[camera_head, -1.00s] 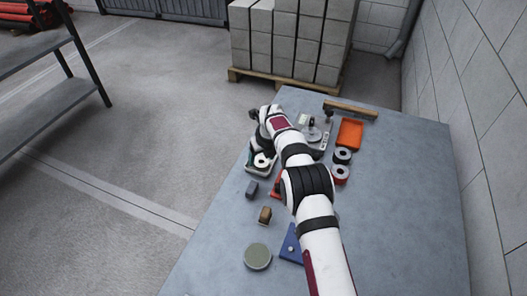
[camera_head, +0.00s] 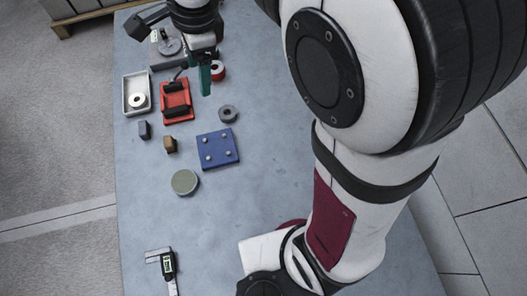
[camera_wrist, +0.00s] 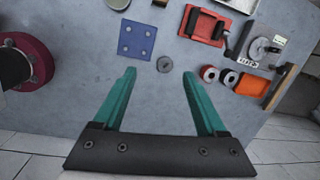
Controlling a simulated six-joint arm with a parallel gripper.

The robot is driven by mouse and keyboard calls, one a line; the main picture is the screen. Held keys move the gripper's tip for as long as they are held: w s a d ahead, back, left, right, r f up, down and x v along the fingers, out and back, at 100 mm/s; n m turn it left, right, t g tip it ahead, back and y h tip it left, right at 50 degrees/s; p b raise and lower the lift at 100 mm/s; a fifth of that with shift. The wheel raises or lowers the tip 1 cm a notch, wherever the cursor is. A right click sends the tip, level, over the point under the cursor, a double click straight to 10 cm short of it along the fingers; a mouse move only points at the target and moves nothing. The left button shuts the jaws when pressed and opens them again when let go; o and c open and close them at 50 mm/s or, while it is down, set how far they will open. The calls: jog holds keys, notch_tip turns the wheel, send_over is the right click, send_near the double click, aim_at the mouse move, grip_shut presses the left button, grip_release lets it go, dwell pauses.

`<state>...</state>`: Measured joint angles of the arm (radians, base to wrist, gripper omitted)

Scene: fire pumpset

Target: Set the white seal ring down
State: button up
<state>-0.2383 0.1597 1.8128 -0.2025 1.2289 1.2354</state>
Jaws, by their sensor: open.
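The white seal ring (camera_head: 138,100) lies flat in a shallow light grey tray (camera_head: 127,107) at the left edge of the table. My gripper (camera_head: 205,80), with green fingers, is to the right of the tray, above the table. In the wrist view my gripper (camera_wrist: 159,72) is open, with nothing between its fingers.
A caliper (camera_head: 166,268) lies at the front. An orange tray (camera_wrist: 253,85) shows in the wrist view. The table's middle front is clear.

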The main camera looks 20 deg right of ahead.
jog(key=s+d+f+n, duration=0.1)
jog(key=s+d+n, duration=0.1)
jog(key=s, duration=0.5)
jog(key=s+d+f+n, duration=0.1)
jog(key=s+d+n, duration=0.2)
jog(key=s+n, duration=0.2)
jog(key=s+d+f+n+g, duration=0.1)
jog(key=s+d+n, duration=0.2)
jog(key=s, duration=0.8)
